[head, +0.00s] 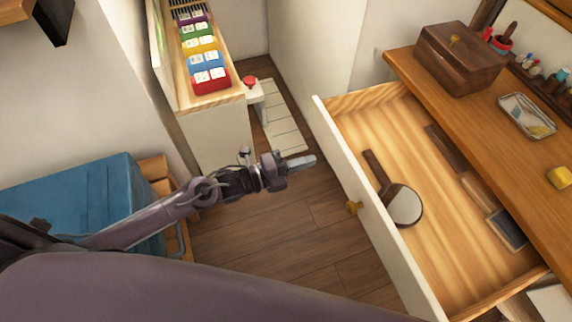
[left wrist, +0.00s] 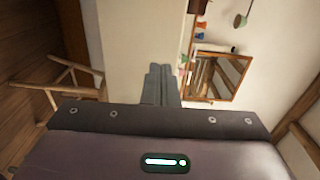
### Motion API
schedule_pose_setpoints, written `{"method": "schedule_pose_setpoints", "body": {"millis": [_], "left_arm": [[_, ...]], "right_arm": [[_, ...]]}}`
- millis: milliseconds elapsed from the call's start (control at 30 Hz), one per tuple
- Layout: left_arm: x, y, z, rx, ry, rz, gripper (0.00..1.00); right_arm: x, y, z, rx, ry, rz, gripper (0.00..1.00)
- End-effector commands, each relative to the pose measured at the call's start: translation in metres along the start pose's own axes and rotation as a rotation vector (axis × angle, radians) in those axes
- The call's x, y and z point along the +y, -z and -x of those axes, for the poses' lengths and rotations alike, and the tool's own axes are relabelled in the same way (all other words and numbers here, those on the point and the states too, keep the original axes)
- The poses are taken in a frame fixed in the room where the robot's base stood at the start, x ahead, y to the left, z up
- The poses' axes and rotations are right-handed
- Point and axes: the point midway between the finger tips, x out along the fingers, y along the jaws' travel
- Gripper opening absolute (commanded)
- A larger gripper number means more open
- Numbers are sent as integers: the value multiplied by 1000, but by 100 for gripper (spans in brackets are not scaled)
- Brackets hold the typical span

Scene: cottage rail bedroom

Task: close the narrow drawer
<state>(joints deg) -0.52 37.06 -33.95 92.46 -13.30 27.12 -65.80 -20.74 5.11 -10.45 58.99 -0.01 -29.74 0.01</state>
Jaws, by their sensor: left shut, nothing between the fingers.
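The open drawer (head: 385,215) has a white front panel and a pale wood inside, and juts out from under a wooden top at the right of the head view. A small brass knob (head: 353,207) is on its front. A hand mirror (head: 404,204) and a dark-handled brush (head: 508,228) lie inside. My left gripper (head: 312,161) is shut and empty, to the left of the drawer front, with a visible gap between them. Its closed fingers also show in the left wrist view (left wrist: 160,86), before a pale upright surface. My right gripper is not in view.
A wooden box (head: 460,60) and a small tray (head: 527,116) stand on the wooden top (head: 500,125). A white cabinet with coloured bins (head: 209,80) stands at the back. Bare floor (head: 300,235) lies before the drawer.

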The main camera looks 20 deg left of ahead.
Motion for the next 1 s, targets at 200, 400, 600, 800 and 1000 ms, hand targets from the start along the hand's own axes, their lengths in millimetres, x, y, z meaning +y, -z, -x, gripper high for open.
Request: {"method": "schedule_pose_setpoints", "body": {"millis": [200, 400, 600, 800, 1000], "left_arm": [[-1, 0, -41, -1, 3, 1, 0], [0, 0, -58, 0, -1, 0, 0], [1, 0, -61, 0, -2, 1, 0], [1, 0, -61, 0, -1, 0, 0], [1, 0, -65, 0, 1, 0, 0]], "right_arm": [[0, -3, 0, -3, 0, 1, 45], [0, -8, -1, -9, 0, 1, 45], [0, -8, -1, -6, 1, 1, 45], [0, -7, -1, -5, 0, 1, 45], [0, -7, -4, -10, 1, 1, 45]]}}
